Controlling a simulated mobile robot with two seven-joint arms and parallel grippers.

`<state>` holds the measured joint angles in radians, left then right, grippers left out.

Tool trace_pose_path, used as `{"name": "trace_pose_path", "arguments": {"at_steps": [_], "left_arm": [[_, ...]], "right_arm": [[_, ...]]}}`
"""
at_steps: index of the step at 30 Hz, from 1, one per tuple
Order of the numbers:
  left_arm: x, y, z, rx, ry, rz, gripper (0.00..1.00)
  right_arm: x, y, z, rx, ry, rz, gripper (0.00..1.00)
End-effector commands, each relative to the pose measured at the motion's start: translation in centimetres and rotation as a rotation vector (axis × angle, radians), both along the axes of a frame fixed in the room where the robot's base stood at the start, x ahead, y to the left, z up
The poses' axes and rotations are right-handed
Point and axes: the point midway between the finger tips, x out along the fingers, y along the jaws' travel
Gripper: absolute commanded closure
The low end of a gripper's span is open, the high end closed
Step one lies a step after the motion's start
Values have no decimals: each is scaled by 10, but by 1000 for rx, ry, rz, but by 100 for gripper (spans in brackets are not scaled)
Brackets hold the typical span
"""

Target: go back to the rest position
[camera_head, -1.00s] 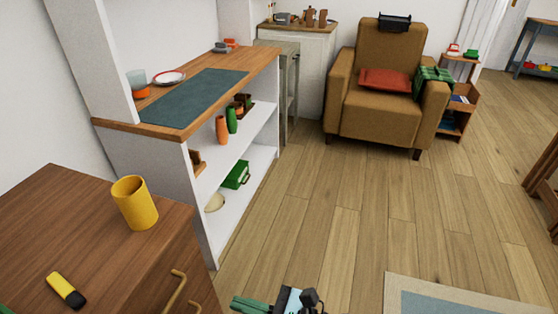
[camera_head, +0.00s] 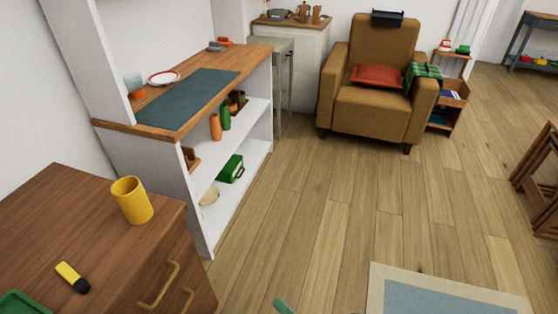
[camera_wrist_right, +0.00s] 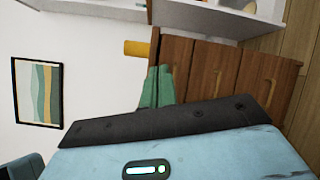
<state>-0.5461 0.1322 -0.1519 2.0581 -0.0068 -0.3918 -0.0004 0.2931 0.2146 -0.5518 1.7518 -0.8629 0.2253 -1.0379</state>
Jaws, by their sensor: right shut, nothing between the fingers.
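My right gripper (camera_head: 283,306) shows only as a small green tip at the bottom edge of the head view. In the right wrist view its green fingers (camera_wrist_right: 156,88) are together with nothing between them. They are in front of the brown drawer cabinet in that picture; the distance cannot be told. My left gripper is in neither view.
A yellow mug (camera_head: 132,201) and a yellow-black marker-like item (camera_head: 72,277) are on the brown cabinet (camera_head: 60,215). A green item (camera_head: 22,304) is cut off at lower left. A white shelf unit (camera_head: 200,165) stands behind. Wood floor (camera_head: 330,190) is open before the armchair (camera_head: 370,110).

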Motion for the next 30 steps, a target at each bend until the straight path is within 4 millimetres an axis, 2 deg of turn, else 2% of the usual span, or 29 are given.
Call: {"name": "trace_pose_path", "arguments": {"at_steps": [1,8,12,18,21,24,30], "left_arm": [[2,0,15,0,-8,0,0],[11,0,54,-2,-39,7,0],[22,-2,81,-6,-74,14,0],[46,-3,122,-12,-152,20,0],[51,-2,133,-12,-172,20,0],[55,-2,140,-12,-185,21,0],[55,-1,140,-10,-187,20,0]], "right_arm": [[-8,-14,7,89,121,-64,100],[-59,-82,-5,533,667,-393,100],[-103,-121,-8,818,946,-609,100],[-171,-165,-5,1209,1237,-901,100],[-197,-179,-3,1354,1322,-1005,100],[-214,-186,-2,1447,1370,-1072,100],[-226,-189,-5,1498,1402,-1114,100]]}}
